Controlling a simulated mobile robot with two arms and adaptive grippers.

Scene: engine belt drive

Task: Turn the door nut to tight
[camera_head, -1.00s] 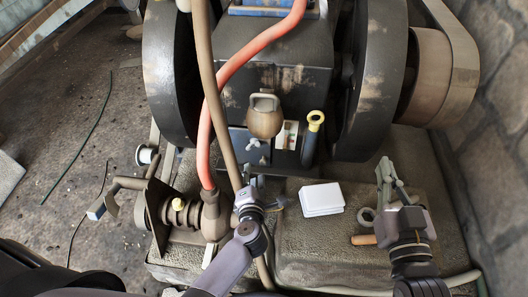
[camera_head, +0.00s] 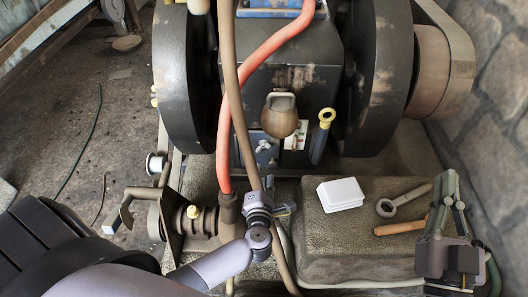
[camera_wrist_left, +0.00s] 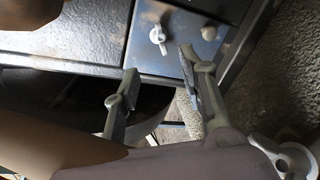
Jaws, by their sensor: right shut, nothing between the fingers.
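The door nut (camera_head: 263,146) is a pale wing nut on the small blue-grey door (camera_head: 250,152) at the engine's front. In the left wrist view the nut (camera_wrist_left: 157,37) stands on the blue-grey door plate, its wings tilted off upright. My left gripper (camera_head: 268,188) is below the door in the head view. In the left wrist view its two fingers (camera_wrist_left: 160,62) are apart, with nothing between them and the nut a little beyond the tips. My right gripper (camera_head: 449,185) is shut and empty, at the right edge of the stone block.
A red hose (camera_head: 236,100) and a brown hose (camera_head: 238,128) hang left of the door. A brass-brown pot (camera_head: 280,116) and a yellow-ringed handle (camera_head: 324,122) sit close by. A white box (camera_head: 340,194) and a ring spanner (camera_head: 405,200) lie on the block (camera_head: 330,247).

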